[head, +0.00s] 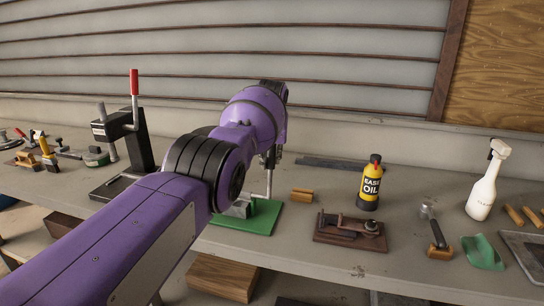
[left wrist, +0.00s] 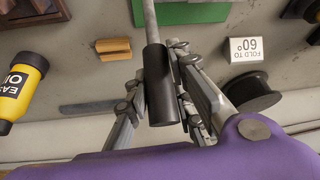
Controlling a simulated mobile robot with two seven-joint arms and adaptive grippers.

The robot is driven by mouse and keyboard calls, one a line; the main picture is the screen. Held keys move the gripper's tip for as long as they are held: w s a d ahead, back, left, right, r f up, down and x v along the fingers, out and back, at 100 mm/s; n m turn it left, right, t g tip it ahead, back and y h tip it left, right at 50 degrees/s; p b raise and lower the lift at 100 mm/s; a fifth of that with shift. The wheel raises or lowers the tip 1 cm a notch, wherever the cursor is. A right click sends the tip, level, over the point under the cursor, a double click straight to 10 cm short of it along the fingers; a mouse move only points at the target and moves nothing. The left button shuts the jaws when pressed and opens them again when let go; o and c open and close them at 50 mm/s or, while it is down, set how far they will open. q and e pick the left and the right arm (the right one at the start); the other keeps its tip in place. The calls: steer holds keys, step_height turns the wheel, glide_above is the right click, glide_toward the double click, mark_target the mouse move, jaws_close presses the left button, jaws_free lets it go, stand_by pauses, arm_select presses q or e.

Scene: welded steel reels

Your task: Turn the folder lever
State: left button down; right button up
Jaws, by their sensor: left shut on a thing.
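The folder stands on a green base (head: 262,217) on the bench in the head view, partly hidden by my left arm. Its lever is a thin metal rod (head: 269,184) rising from the base. In the left wrist view the rod (left wrist: 150,18) ends in a black cylindrical handle (left wrist: 160,88). My left gripper (left wrist: 158,70) has its fingers on either side of this handle and is shut on it. In the head view the left gripper (head: 274,156) is mostly hidden behind my purple arm. My right gripper is not in view.
A white card (left wrist: 245,50) reads "FOLD TO 60°" beside a black spool (left wrist: 250,92). A black press with a red handle (head: 134,83) stands left.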

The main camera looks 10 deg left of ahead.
arm_select(q)
steer(key=c, duration=1.5)
jaws_free()
steer(key=shift+w+d+f, duration=0.1)
steer(key=shift+s+r, duration=0.2)
steer(key=shift+r, duration=0.45)
steer(key=v, duration=1)
steer(key=shift+s+r, duration=0.2)
steer(key=shift+r, duration=0.1)
steer(key=shift+d+f, duration=0.1)
